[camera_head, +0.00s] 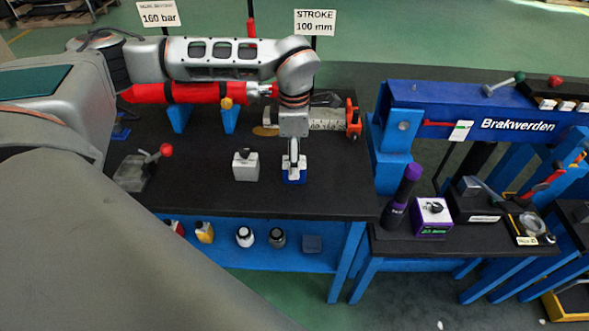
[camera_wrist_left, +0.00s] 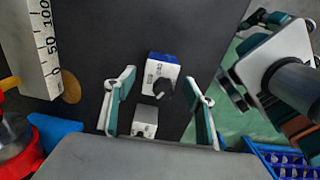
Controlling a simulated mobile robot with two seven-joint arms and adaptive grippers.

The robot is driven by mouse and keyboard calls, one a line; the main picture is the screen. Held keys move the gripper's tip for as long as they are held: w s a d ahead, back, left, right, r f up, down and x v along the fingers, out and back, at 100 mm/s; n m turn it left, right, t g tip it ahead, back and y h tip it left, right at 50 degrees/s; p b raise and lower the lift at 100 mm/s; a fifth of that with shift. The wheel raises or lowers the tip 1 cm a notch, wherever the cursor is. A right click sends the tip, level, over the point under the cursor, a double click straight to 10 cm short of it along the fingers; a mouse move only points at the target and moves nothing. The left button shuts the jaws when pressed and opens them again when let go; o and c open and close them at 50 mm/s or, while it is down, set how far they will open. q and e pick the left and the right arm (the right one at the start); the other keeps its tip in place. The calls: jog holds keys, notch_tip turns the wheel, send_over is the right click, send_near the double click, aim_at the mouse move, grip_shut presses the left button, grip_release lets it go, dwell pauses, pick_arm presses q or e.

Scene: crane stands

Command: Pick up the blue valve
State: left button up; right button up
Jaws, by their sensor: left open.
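The blue valve (camera_head: 294,173) is a small blue block with a pale top, upright on the black table top. In the left wrist view it (camera_wrist_left: 163,70) shows a white face and a dark knob. My left gripper (camera_head: 293,156) points down just above it and hides part of it in the head view. In the left wrist view the open, empty fingers (camera_wrist_left: 163,82) stand on either side of the valve's line, with visible gaps. I cannot tell how far the tips are above it.
A grey-white valve (camera_head: 245,166) stands just left of the blue one. Behind are a red cylinder (camera_head: 190,92) and a ruler (camera_head: 327,119). A red-knobbed lever (camera_head: 166,150) stands left. A purple-black bottle (camera_head: 401,200) stands right. Bare table lies in front.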

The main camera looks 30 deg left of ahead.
pick_arm(q)
notch_tip(320, 180, down, 2)
jog(key=shift+f, duration=0.15)
jog(key=c, duration=1.5)
grip_shut()
pick_arm(e)
jog(key=shift+w+r, duration=0.2)
jog(key=shift+w, duration=0.1)
pick_arm(q)
jog(key=shift+w+r, duration=0.1)
jog(key=shift+r, duration=0.1)
pick_arm(e)
jog(key=shift+s+f, duration=0.1)
